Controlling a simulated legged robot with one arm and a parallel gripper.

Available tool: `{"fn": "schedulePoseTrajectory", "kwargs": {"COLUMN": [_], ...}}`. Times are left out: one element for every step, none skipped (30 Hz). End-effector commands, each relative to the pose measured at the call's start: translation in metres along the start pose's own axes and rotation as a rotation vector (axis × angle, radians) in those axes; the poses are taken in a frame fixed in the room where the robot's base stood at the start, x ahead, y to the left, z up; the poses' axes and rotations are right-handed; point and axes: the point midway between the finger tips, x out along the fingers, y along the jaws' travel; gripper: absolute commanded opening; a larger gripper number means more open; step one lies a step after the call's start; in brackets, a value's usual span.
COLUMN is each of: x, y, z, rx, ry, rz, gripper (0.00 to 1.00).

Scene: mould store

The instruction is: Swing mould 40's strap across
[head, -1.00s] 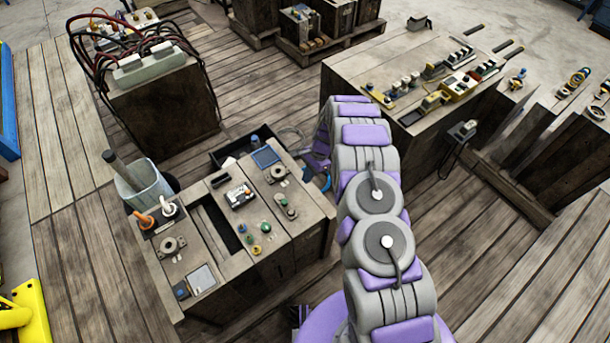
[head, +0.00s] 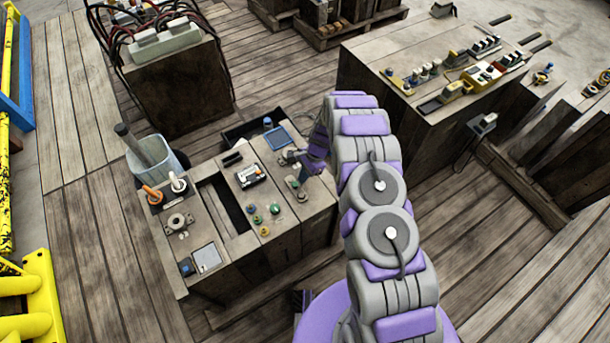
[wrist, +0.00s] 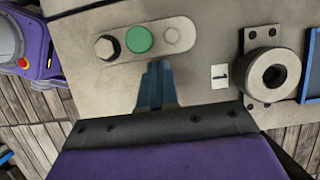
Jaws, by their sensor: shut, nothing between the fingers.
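In the wrist view a grey round-ended strap (wrist: 172,39) lies on the pale top of a block (wrist: 90,15). It has a dark hex bolt at its left end, a green disc in its middle and a small round mark at its right end. My gripper (wrist: 157,68) is shut and empty, its tips just below the strap's lower edge; I cannot tell whether they touch. In the head view my gripper (head: 298,158) is over the block's right part, and the small strap (head: 301,190) shows just below it. I cannot read the number 40 anywhere.
A ring on a bolted plate (wrist: 270,74) and a white label (wrist: 220,76) sit right of my fingertips. The block also carries a blue tray (head: 278,137), coloured knobs (head: 257,220) and a long slot (head: 222,203). A bucket (head: 152,158) stands behind its left end.

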Motion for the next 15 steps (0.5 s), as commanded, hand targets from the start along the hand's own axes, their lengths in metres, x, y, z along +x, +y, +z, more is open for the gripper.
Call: {"fn": "schedulePoseTrajectory", "kwargs": {"x": [0.0,0.0,-0.0001,-0.0001,-0.0001,-0.0001,-0.0001,-0.0002,-0.0002,-0.0003,-0.0004,-0.0005,-0.0004,-0.0003,-0.0001], "y": [-0.0001,-0.0001,-0.0002,-0.0002,-0.0004,-0.0007,-0.0009,-0.0013,-0.002,-0.0027,-0.0034,-0.0043,-0.0046,-0.0047,-0.0048], "z": [0.0001,0.0002,0.0002,0.0003,0.0004,0.0006,0.0009,0.0012,0.0017,0.0021,0.0025,0.0028,0.003,0.0032,0.0034], "rx": [0.0,-0.001,-0.002,-0.003,-0.006,-0.011,-0.016,-0.022,-0.034,-0.044,-0.055,-0.066,-0.072,-0.076,-0.082], "ry": [0.0,0.0,0.0,0.0,0.0,0.0,0.0,0.0,0.0,0.001,0.001,0.002,0.002,0.002,0.002], "rz": [0.0,0.0,0.001,0.001,0.002,0.004,0.006,0.009,0.012,0.016,0.019,0.022,0.024,0.026,0.028], "gripper": [0.0,0.0,0.0,0.0,0.0,0.0,0.0,0.0,0.0,0.0,0.0,0.0,0.0,0.0,0.0]}}
